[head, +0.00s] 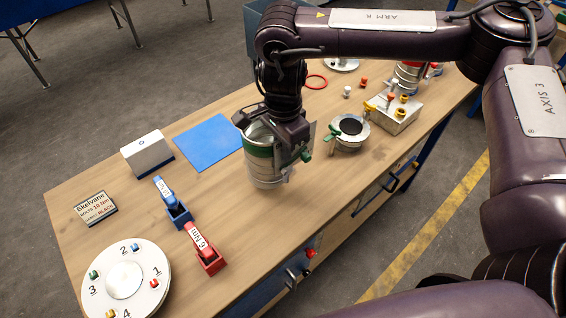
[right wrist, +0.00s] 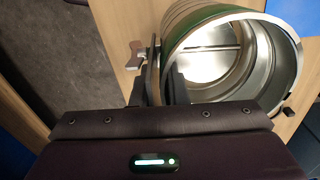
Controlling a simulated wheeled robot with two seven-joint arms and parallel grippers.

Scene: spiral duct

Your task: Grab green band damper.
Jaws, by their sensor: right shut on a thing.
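The green band damper (head: 259,158) is a silver ribbed cylinder with a green band near its top and a small green handle at its right side. It stands roughly upright over the middle of the bench. My right gripper (head: 290,150) is shut on its rim from above at the right side. In the right wrist view the damper (right wrist: 203,20) shows its open mouth and bare metal inside, and my right gripper (right wrist: 160,85) has its fingers on either side of the wall. I cannot tell whether the base touches the bench. My left gripper is not in view.
A blue mat (head: 209,142), a white box (head: 147,154), blue (head: 173,202) and red (head: 203,250) tools and a numbered round plate (head: 124,281) lie to the left. A dark-centred damper (head: 349,131) and a metal block with coloured knobs (head: 394,114) stand to the right.

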